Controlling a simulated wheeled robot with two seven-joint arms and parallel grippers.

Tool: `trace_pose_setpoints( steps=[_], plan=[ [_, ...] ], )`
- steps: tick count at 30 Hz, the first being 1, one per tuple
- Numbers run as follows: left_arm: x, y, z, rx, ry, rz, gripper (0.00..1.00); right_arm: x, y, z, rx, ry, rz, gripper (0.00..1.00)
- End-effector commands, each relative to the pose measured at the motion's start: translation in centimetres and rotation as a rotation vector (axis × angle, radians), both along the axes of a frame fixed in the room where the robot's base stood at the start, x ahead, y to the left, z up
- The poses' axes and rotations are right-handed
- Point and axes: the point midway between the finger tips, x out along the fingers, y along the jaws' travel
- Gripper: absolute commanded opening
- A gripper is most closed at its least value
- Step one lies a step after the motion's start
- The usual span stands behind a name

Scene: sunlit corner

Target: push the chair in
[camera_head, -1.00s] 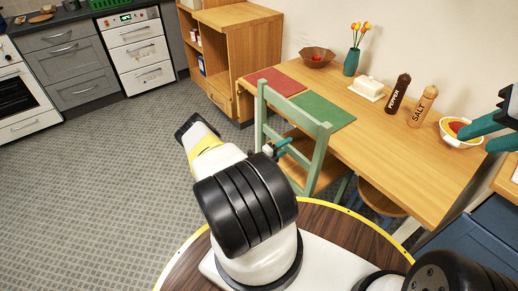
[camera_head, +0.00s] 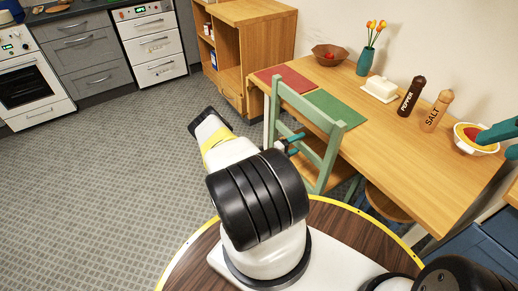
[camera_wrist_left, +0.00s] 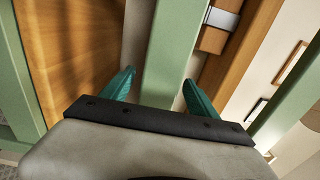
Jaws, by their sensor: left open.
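The green chair (camera_head: 312,105) with a wooden seat stands at the near side of the wooden table (camera_head: 390,138). Its backrest rises in front of the table edge, and part of its seat is under the tabletop. My left gripper (camera_head: 293,143) is at the backrest, partly hidden behind my own arm. In the left wrist view, its two teal fingers (camera_wrist_left: 158,88) stand apart on either side of a green backrest bar (camera_wrist_left: 177,45). I cannot tell whether they touch it. My right gripper (camera_head: 506,143) is at the right edge, fingers apart, by the bowl, partly cut off.
On the table are a red mat (camera_head: 283,78), a green mat (camera_head: 333,108), a butter dish (camera_head: 380,90), a pepper mill (camera_head: 411,97), a salt mill (camera_head: 437,111), a bowl (camera_head: 472,140) and a vase (camera_head: 366,62). A stool (camera_head: 388,204) is under it. Floor at left is clear.

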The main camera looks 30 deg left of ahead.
Motion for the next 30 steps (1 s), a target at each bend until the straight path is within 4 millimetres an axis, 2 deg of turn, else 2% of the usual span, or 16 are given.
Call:
trace_pose_setpoints(
  steps=[7, 10, 30],
  plan=[
    [0.0, 0.1, 0.0, 0.001, -0.001, 0.001, 0.69, 0.0, 0.0, 0.0, 0.000, 0.000, 0.000, 0.36],
    [-0.7, 0.5, 0.0, 0.001, 0.000, 0.003, 0.69, 0.0, 0.0, 0.0, 0.000, 0.000, 0.000, 0.36],
    [-9.9, 4.3, 0.1, 0.001, -0.001, 0.003, 0.69, 0.0, 0.0, 0.0, 0.000, 0.000, 0.000, 0.36]
  ],
)
